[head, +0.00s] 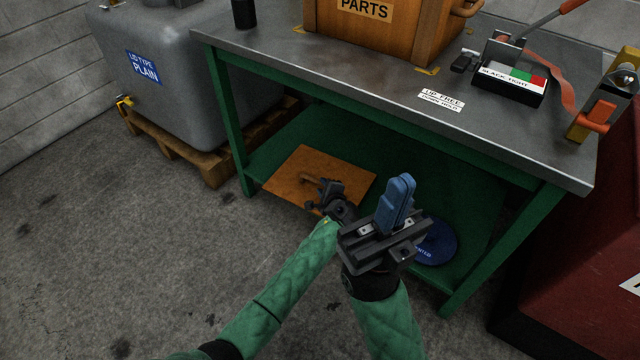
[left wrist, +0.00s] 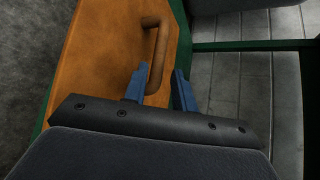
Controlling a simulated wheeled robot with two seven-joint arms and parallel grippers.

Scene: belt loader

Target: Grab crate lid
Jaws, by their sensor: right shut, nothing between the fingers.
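The crate lid (head: 290,178) is a flat orange-brown wooden panel with a bar handle (head: 310,178), lying on the bench's green lower shelf. It also fills the left part of the left wrist view (left wrist: 95,60), with its handle (left wrist: 158,45) upright in the picture. My left gripper (head: 325,192) is over the lid by the handle. In the left wrist view its blue fingers (left wrist: 159,84) are apart, with the handle's near end between them, closer to the left finger. Contact cannot be told. My right gripper (head: 398,190) is shut and empty in front of the bench.
A wooden crate marked PARTS (head: 365,35) stands on the metal bench top (head: 330,85). A blue round lid (head: 437,245) lies on the shelf behind my right gripper. A grey tank (head: 165,85) on a pallet stands left; a red cabinet (head: 590,250) stands right.

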